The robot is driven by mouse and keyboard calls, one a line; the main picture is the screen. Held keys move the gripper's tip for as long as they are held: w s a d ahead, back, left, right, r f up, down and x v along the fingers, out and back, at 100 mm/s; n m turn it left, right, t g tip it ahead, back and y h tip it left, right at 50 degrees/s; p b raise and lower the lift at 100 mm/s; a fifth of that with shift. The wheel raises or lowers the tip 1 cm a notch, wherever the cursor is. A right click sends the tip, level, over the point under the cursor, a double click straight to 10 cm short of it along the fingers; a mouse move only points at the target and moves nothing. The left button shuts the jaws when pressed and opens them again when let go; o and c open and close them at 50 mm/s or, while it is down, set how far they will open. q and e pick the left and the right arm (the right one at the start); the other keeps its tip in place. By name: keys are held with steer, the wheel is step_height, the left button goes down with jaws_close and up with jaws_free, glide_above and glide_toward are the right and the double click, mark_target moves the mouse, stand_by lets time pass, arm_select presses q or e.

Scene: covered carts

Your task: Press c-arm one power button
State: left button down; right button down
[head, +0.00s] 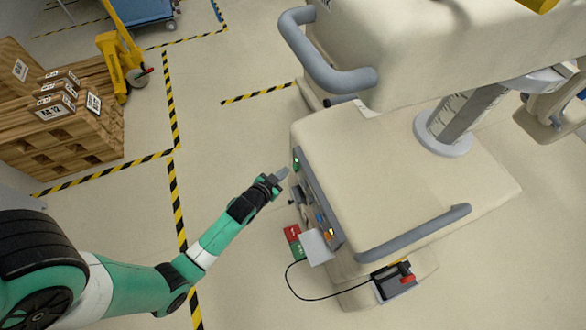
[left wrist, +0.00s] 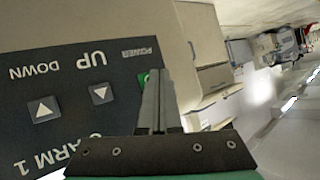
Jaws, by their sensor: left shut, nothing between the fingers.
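The C-arm one unit (head: 385,165) is a large beige cart with a dark control panel (head: 316,205) on its left side. A small green power button (head: 297,163) is at the panel's upper end. My left gripper (head: 282,174) is shut and empty, with its tips close beside that end. In the left wrist view the panel (left wrist: 70,110) appears upside down, with POWER, UP, DOWN and ARM 1 lettering. The green button (left wrist: 143,79) peeks out beside my shut fingers (left wrist: 153,75), which partly hide it. I cannot tell whether they touch it. My right gripper is not in view.
Grey handles (head: 415,233) and (head: 325,65) stick out from the cart. A red and green box (head: 293,241) with a black cable is below the panel. Stacked cartons (head: 60,120) and a yellow pallet jack (head: 118,65) stand left. Floor between is free.

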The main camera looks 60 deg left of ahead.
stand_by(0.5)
arm_select(q)
steer(key=shift+w+d, duration=0.1)
steer(key=shift+w, duration=0.35)
steer(key=shift+w+b, duration=0.2)
steer(key=shift+b, duration=0.1)
stand_by(0.3)
steer(key=shift+s+p, duration=0.5)
steer(key=shift+s, duration=0.15)
steer(key=s+a+p, duration=0.1)
steer(key=s+p, duration=0.2)
steer(key=s, duration=0.3)
